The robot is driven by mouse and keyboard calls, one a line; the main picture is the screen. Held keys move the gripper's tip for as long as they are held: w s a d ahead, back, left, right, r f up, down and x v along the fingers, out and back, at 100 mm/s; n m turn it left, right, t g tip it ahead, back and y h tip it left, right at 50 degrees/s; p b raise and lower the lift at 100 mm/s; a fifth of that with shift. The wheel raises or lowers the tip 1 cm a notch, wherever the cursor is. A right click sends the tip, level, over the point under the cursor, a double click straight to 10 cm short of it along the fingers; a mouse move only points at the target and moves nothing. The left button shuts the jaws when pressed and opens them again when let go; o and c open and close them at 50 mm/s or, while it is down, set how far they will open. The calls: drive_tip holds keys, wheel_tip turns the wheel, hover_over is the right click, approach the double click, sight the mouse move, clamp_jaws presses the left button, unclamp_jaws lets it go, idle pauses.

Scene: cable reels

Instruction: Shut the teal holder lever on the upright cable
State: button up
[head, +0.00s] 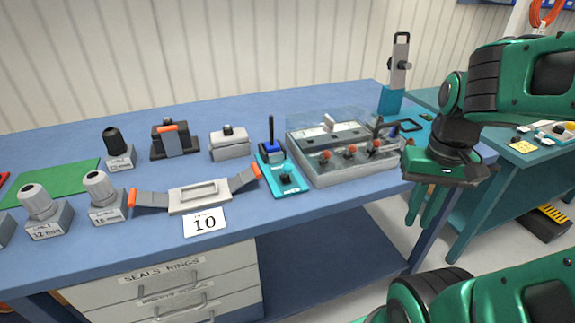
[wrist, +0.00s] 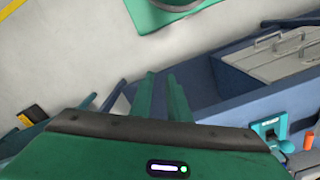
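A teal holder (head: 282,185) stands on the blue bench left of the clear-lidded box. Whether a lever there is open or shut is too small to tell. A teal piece, apparently the same holder, shows at the right edge of the wrist view (wrist: 268,128). My gripper (head: 424,212) hangs beyond the bench's front right edge, well right of the holder. Its fingers point down, slightly apart, with nothing between them (wrist: 162,76).
The clear-lidded box (head: 342,150) with red knobs stands between holder and gripper. A grey tool on a teal base (head: 390,101) stands behind. A grey clamp block (head: 200,197) with orange-tipped arms and a "10" card (head: 205,222) are left. The floor below my gripper is clear.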

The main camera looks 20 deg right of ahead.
drive_tip(key=shift+s+a+r, duration=0.1)
drive_tip(key=shift+a+r, duration=0.05)
drive_tip(key=shift+r, duration=0.3)
clamp_jaws()
drive_tip(key=n+t+y, duration=0.1)
drive_tip(key=t+y, duration=0.2)
drive_tip(key=y, duration=0.1)
approach(288, 168)
drive_tip(key=s+d+r, duration=0.1)
drive_tip(key=d+r, duration=0.1)
drive_tip(key=d, duration=0.1)
drive_tip(key=shift+s+f, duration=0.15)
drive_tip(key=shift+f, duration=0.05)
drive_tip(key=x, duration=1)
drive_tip(key=shift+d+f, duration=0.1)
drive_tip(key=shift+d, duration=0.15)
